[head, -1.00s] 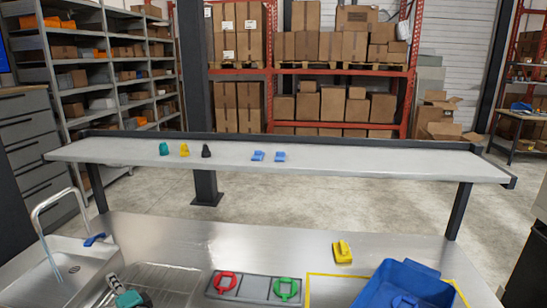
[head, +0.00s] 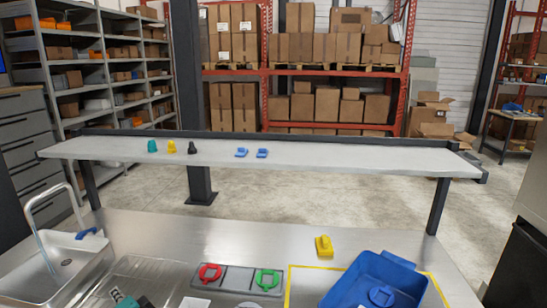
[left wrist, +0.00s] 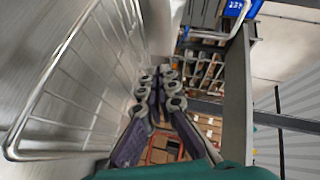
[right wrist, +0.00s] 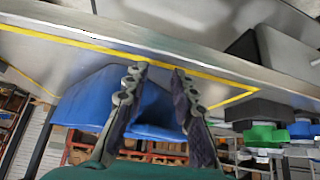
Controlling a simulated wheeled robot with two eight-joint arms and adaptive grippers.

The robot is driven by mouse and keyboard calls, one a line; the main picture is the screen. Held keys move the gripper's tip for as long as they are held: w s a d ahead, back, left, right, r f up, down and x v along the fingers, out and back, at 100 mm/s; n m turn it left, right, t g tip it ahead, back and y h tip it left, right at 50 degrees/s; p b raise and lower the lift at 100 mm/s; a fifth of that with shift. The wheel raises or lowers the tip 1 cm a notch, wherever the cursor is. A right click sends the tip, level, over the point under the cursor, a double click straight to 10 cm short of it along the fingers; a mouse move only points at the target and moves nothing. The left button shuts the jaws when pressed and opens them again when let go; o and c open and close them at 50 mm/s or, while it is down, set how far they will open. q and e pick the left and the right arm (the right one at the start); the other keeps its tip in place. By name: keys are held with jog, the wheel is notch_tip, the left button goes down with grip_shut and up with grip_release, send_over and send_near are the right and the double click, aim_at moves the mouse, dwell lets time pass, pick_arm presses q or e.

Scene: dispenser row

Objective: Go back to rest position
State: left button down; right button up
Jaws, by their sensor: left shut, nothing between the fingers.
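My left gripper (head: 117,295) shows at the bottom edge of the head view, over the ribbed drainboard beside the sink. In the left wrist view its dark fingers (left wrist: 161,78) are together with nothing between them, beside a wire rack (left wrist: 75,85). My right gripper is out of the head view. In the right wrist view its fingers (right wrist: 159,72) stand apart and empty, with the blue bin (right wrist: 80,105) behind them. The rest position itself is not marked in any view.
The raised shelf (head: 330,160) holds several small coloured pieces.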

pick_arm(q)
jog(key=s+d+f+n+h, duration=0.1)
jog(key=s+d+h, duration=0.1)
jog(key=s+d, duration=0.1)
jog(key=s+d+f+n+g+h, duration=0.1)
jog(key=s+d+h, duration=0.1)
jog(key=d, duration=0.4)
jog(key=s+d+f+n+h, duration=0.1)
jog(key=s+d+f+h, duration=0.1)
jog(key=s+d, duration=0.2)
jog(key=shift+d+n+g+h, duration=0.3)
jog(key=shift+d+g, duration=0.1)
jog(key=s+d+f+n+g+h, duration=0.1)
jog(key=s+d+h, duration=0.4)
jog(key=d, duration=0.6)
jog(key=shift+s+f, duration=0.55)
jog(key=shift+s, duration=0.5)
